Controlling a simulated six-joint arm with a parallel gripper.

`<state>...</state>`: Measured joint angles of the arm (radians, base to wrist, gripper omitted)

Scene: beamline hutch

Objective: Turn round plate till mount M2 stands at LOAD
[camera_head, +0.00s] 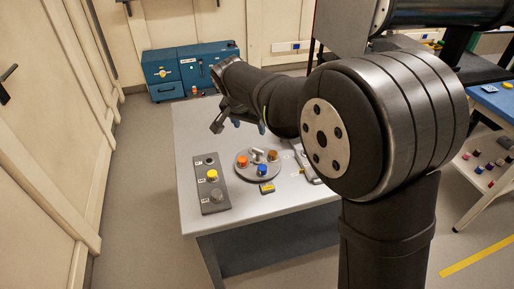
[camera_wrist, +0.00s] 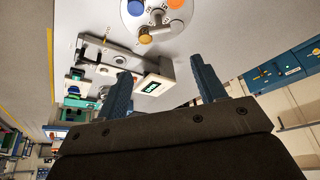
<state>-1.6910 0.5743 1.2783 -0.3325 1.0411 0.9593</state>
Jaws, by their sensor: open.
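The round plate (camera_head: 246,176) lies flat on the grey table, bearing an orange piece (camera_head: 242,161) at left, a brown piece (camera_head: 272,155) at back right and a blue piece (camera_head: 262,170) at front. A pale grey upright part (camera_head: 257,154) stands near its middle. The plate (camera_wrist: 130,22) is partly cut off at the top of the wrist view.
A dark block (camera_head: 210,199) with a yellow piece (camera_head: 212,175) lies left of the plate. A grey device with a green display (camera_wrist: 152,87) stands on the table, partly hidden by my arm in the head view. A blue cabinet (camera_head: 160,72) stands behind the table.

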